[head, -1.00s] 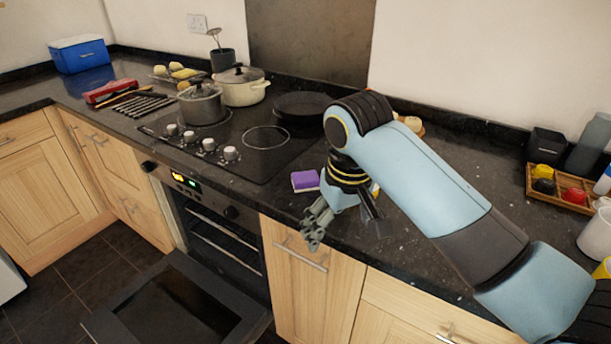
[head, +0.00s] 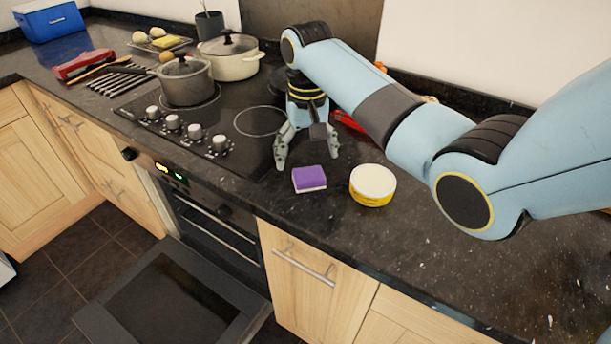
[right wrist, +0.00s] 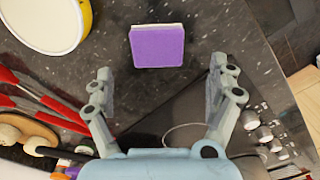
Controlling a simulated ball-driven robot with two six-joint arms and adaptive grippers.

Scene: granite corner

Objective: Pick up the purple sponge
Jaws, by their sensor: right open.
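The purple sponge (head: 309,179) lies flat on the dark granite counter, near its front edge and right of the hob. In the right wrist view the sponge (right wrist: 157,46) is ahead of the fingertips, between their lines, and touches neither. My right gripper (head: 307,157) is open and empty, pointing down just behind the sponge at the hob's right edge. Its two spread fingers also show in the right wrist view (right wrist: 163,78). My left gripper is not in view.
A yellow tub with a white top (head: 372,186) stands close right of the sponge. Red-handled utensils (right wrist: 40,100) lie behind it. Pots (head: 186,83) stand on the hob (head: 240,130). The oven door (head: 165,300) hangs open below. Counter right of the tub is clear.

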